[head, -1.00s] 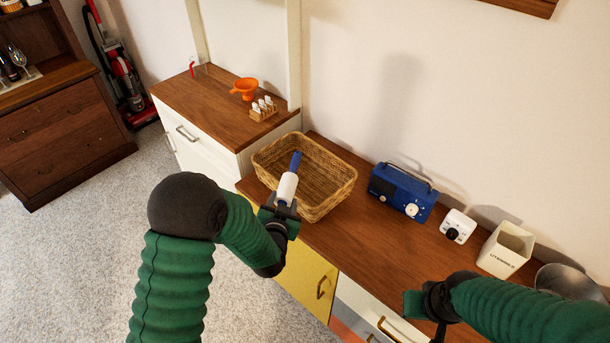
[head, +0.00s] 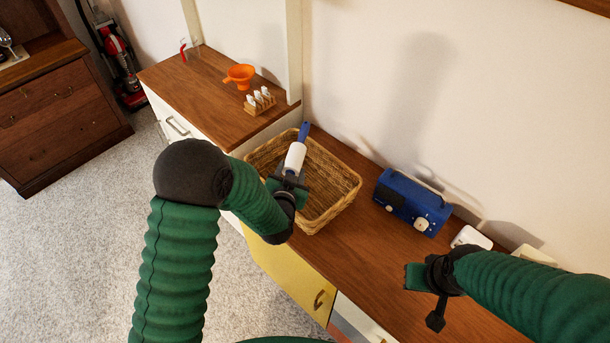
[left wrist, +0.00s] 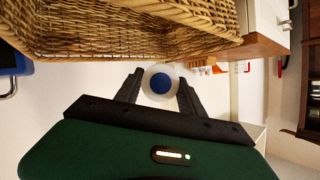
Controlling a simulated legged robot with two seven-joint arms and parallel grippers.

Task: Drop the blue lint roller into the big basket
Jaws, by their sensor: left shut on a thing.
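The lint roller (head: 295,158) has a white roll and a blue handle that points up and away. My left gripper (head: 288,178) is shut on its white end and holds it over the left part of the big wicker basket (head: 340,190). In the left wrist view the roller (left wrist: 160,84) is end-on between the fingers (left wrist: 158,92), close to the basket's rim (left wrist: 190,12). The basket stands on the wooden counter and looks empty where its inside shows. My right gripper (head: 425,290) is over the counter at lower right; its fingers are not clear.
A blue radio (head: 412,203) stands right of the basket, with a white timer (head: 470,238) beyond it. An orange funnel (head: 240,75) and a small wooden rack (head: 259,103) stand on the higher cabinet at left. Counter between basket and right gripper is clear.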

